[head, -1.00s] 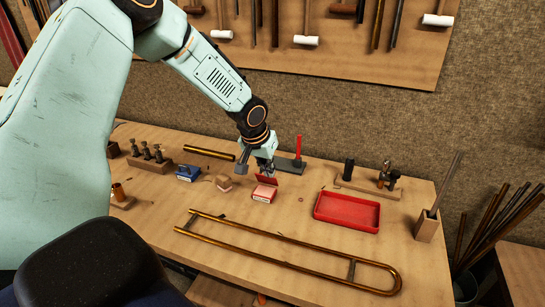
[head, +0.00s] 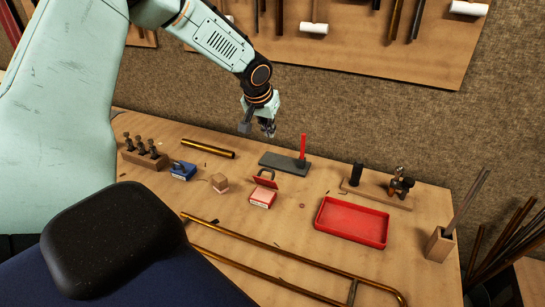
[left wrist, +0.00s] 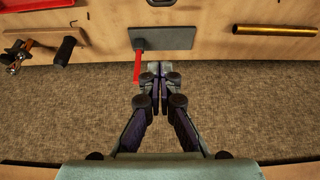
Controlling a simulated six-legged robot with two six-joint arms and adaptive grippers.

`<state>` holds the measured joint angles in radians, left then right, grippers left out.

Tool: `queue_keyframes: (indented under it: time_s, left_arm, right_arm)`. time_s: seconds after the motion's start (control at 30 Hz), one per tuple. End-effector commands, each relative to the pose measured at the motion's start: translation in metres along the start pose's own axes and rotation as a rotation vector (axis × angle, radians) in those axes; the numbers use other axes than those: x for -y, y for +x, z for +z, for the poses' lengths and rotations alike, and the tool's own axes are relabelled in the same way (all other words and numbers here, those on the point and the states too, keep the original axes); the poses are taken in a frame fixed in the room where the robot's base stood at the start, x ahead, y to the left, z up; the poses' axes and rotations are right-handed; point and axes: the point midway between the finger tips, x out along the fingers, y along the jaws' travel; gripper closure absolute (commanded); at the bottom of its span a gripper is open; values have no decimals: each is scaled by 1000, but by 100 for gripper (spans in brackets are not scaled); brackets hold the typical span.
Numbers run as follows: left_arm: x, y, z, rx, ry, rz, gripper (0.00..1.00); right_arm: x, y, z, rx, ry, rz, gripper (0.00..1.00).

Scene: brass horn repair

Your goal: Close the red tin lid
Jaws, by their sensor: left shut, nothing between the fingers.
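The red tin (head: 262,199) sits on the workbench near its middle, with a pale top face and a light label on the front. Its red lid (head: 265,183) stands open and tilted at the tin's back edge, with a dark loop just behind it. My left gripper (head: 268,131) is shut and empty, in the air above and behind the tin, apart from the lid. In the left wrist view the shut fingers (left wrist: 161,70) point toward the bench. The tin cannot be made out clearly there. My right gripper is not in view.
A grey slab (head: 285,162) with a red upright handle lies behind the tin.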

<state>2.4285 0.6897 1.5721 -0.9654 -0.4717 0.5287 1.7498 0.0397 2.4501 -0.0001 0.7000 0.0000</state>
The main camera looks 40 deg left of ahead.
Motion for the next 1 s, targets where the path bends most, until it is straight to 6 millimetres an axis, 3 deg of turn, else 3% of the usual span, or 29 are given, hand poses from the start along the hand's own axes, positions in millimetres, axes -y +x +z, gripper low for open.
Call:
queue_keyframes:
  time_s: [0.23, 0.8, 1.0]
  left_arm:
    - [1, 14, 5, 3, 0, -2, 100]
    - [1, 101, 5, 1, -1, -2, 100]
    - [0, 102, 21, 1, 1, 1, 100]
  right_arm:
    - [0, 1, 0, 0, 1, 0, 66]
    - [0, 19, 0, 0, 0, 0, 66]
    - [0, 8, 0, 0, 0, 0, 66]
